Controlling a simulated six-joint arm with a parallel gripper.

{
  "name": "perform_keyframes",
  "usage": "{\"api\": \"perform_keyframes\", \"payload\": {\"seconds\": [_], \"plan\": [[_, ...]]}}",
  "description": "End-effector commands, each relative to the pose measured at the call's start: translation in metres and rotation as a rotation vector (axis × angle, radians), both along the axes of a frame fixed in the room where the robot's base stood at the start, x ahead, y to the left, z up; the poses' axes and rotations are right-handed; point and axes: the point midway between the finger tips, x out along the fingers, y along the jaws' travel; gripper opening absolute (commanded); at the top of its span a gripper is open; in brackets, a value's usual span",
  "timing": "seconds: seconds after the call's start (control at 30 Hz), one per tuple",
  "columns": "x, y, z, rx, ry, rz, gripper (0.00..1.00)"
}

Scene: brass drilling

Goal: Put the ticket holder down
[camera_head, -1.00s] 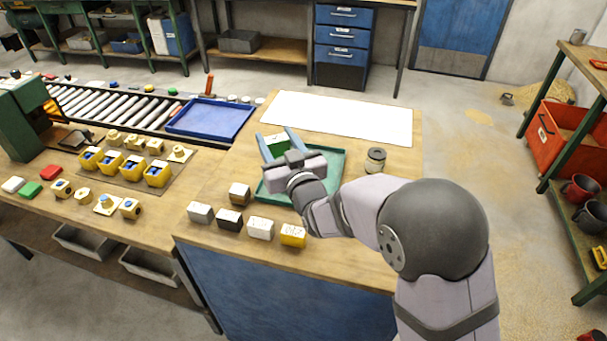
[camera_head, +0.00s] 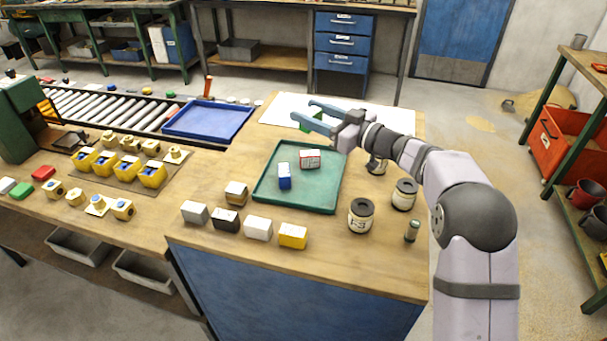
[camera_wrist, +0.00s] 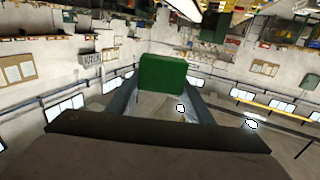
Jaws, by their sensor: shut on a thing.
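My gripper (camera_head: 308,110) is shut on a green block (camera_head: 311,123), which I take to be the ticket holder. In the head view the block is mostly hidden behind the blue-grey fingers, above the white sheet (camera_head: 282,108) at the back of the bench. I cannot tell how high it is held. In the wrist view the green block (camera_wrist: 163,77) sits between the fingertips, with room walls and windows behind it. The green tray (camera_head: 310,200) is in front of the gripper and holds a red-and-white block (camera_head: 310,159) and a blue-and-white block (camera_head: 284,176).
Labelled jars (camera_head: 360,216) and a small green cylinder (camera_head: 412,230) stand right of the tray. Another jar (camera_head: 377,166) is partly under my arm. Several blocks (camera_head: 258,227) line the front left. A blue tray (camera_head: 208,120) lies at the left. The sheet's left part is clear.

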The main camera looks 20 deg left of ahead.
Motion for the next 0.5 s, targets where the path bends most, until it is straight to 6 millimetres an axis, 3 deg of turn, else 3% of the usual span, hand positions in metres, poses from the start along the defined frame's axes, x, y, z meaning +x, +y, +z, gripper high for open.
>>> {"api": "perform_keyframes", "payload": {"seconds": [0.1,0.33,0.5], "plan": [[0.006,-0.01,-0.004,0.001,-0.002,-0.003,0.24],[0.008,-0.014,-0.01,0.001,0.001,-0.002,0.24],[0.007,-0.013,-0.033,0.001,0.003,-0.002,0.24]]}}
